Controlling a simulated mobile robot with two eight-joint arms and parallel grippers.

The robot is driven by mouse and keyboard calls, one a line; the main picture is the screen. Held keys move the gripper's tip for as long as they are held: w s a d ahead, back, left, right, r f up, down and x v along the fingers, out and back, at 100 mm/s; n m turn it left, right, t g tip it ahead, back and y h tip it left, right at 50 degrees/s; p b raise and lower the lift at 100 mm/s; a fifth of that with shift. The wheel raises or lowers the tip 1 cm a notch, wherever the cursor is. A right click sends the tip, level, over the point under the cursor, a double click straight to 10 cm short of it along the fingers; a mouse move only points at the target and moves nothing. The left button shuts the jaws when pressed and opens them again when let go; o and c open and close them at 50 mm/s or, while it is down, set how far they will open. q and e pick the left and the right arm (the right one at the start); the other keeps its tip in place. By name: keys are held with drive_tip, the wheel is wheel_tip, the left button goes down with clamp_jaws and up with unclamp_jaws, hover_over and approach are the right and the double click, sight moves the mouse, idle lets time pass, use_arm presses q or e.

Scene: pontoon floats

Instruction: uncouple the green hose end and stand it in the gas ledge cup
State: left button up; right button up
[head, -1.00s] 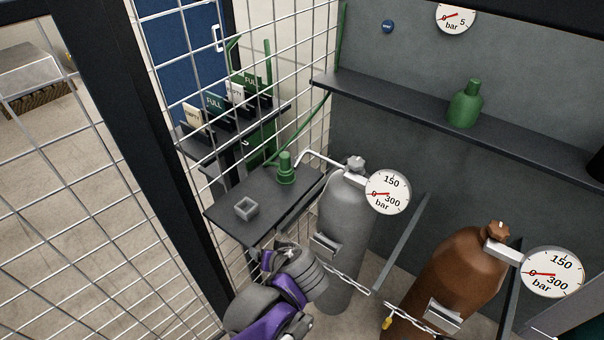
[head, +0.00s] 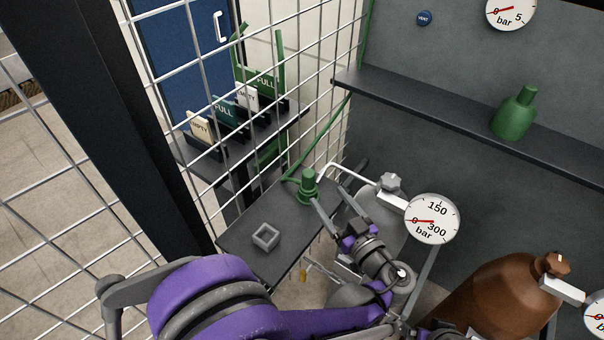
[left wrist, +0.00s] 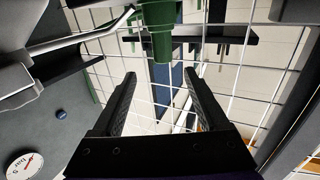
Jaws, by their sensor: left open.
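The green hose end (head: 307,190) stands upright at the back of the dark gas ledge (head: 245,250), beside the tip of a white bent pipe (head: 350,168). The grey square gas ledge cup (head: 265,237) sits nearer the front of the ledge and looks empty. My left gripper (head: 333,206) is open, its fingertips close to the right side of the hose end. In the left wrist view the hose end (left wrist: 159,32) shows just beyond the gap between the open fingers (left wrist: 160,76). Whether a finger touches it I cannot tell. My right gripper is not in view.
A grey cylinder (head: 365,222) with a gauge (head: 432,218) stands right of the ledge, partly behind my arm. A brown cylinder (head: 497,295) is further right. Wire mesh (head: 185,100) closes the left side. A green bottle (head: 514,115) stands on the wall shelf (head: 440,112).

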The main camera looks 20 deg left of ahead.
sight(312, 179)
use_arm(q)
drive_tip(key=x, duration=0.4)
drive_tip(key=shift+w+a+r+p, duration=0.1)
drive_tip(key=shift+a+p, duration=0.05)
drive_tip(key=shift+p, duration=0.15)
drive_tip(key=x, duration=0.5)
drive_tip(key=shift+a+p, duration=0.15)
drive_tip(key=shift+p, duration=0.25)
drive_tip(key=shift+w+a, duration=0.1)
drive_tip(key=shift+a, duration=0.2)
clamp_jaws()
